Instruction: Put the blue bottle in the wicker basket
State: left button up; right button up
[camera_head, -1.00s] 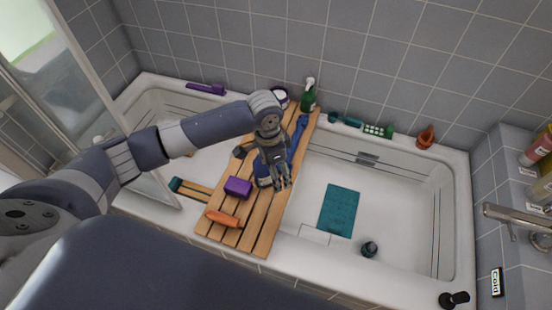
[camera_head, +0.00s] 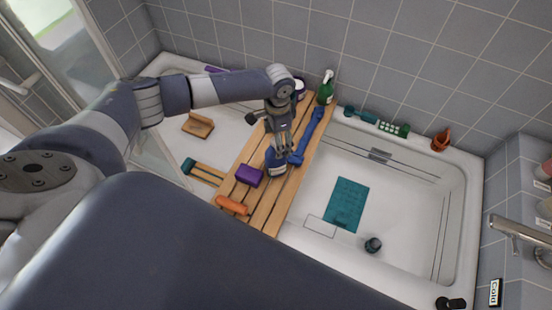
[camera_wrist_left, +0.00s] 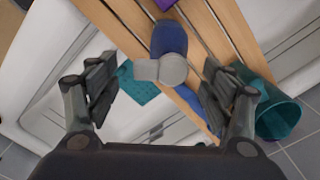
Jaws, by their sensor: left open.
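The blue bottle (camera_head: 276,161) with a pale label stands on the wooden slatted board (camera_head: 262,208) across the tub. In the left wrist view the blue bottle (camera_wrist_left: 169,38) shows its round grey cap toward the camera. My left gripper (camera_head: 284,143) is just behind and above the bottle, fingers pointing down. In the wrist view the left gripper (camera_wrist_left: 158,88) is open, with the cap between and slightly beyond its fingers. I cannot tell whether they touch. My right gripper and a wicker basket are not in view.
A purple block (camera_head: 249,175) and an orange item (camera_head: 232,205) lie left of the bottle. A long blue item (camera_head: 308,137) lies to its right. A green spray bottle (camera_head: 325,90) stands behind. A teal bin (camera_wrist_left: 277,119) shows in the wrist view. The tub (camera_head: 300,215) surrounds the board.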

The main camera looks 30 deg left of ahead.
pick_arm(q)
jog(key=shift+a+f+p, duration=0.1)
jog(key=shift+f+p, duration=0.2)
jog(key=shift+f, duration=1.5)
grip_shut()
